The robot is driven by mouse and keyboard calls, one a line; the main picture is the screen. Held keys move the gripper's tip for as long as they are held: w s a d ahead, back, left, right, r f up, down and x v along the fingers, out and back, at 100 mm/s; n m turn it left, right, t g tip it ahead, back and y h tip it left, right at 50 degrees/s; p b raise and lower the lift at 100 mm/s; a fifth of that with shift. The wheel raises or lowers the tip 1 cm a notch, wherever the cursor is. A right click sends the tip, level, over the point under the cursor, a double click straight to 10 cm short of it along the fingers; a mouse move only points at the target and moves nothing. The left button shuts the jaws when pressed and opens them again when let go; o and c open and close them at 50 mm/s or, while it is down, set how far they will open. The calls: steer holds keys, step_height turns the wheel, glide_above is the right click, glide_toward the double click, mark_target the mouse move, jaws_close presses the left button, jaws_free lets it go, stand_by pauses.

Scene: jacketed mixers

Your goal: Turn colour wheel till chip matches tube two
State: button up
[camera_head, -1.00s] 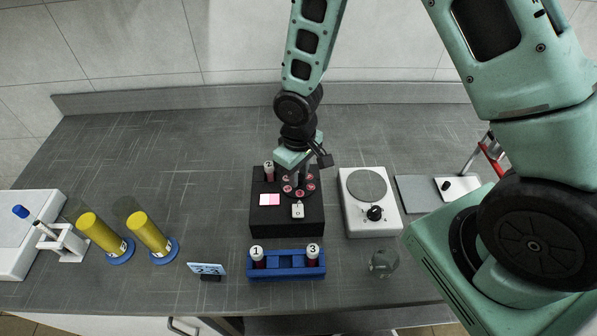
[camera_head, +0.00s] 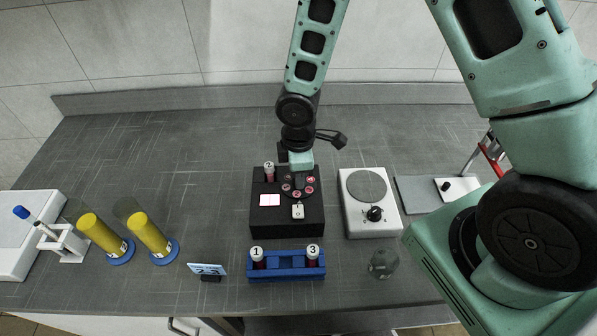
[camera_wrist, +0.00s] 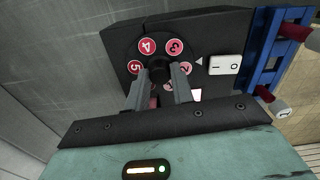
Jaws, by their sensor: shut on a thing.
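A black box (camera_head: 260,226) carries a colour wheel (camera_head: 311,191) with red, numbered chips. My gripper (camera_wrist: 160,72) is shut on the wheel's dark central knob (camera_wrist: 159,75), one finger on each side. Tube two (camera_head: 269,173) stands upright in the box's back left. A window (camera_head: 270,200) on the box looks nearly even, very pale pink.
A white switch (camera_head: 298,211) sits on the box in front of the wheel. A blue rack (camera_head: 287,272) with tubes 1 and 3 stands in front. A white stirrer (camera_head: 358,222) is close right; a glass vessel (camera_head: 383,263) stands front right.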

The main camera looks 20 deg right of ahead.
steer(key=shift+n, duration=0.9)
steer(key=o, duration=1)
steer(key=shift+r, duration=0.15)
step_height(320, 180, up, 17)
steer(key=shift+r+p, duration=0.1)
steer(key=shift+p, duration=0.35)
steer(key=s+a+m+b, duration=0.2)
steer(key=s, duration=0.4)
steer(key=s+a+m+b, duration=0.2)
steer(key=s+m, duration=0.1)
steer(key=s, duration=0.3)
steer(key=s+a+m+b, duration=0.2)
steer(key=s+m, duration=0.1)
steer(key=s, duration=0.4)
steer(key=shift+s+a+f+y, duration=0.1)
steer(key=shift+f+y, duration=0.15)
steer(key=shift+y, duration=0.05)
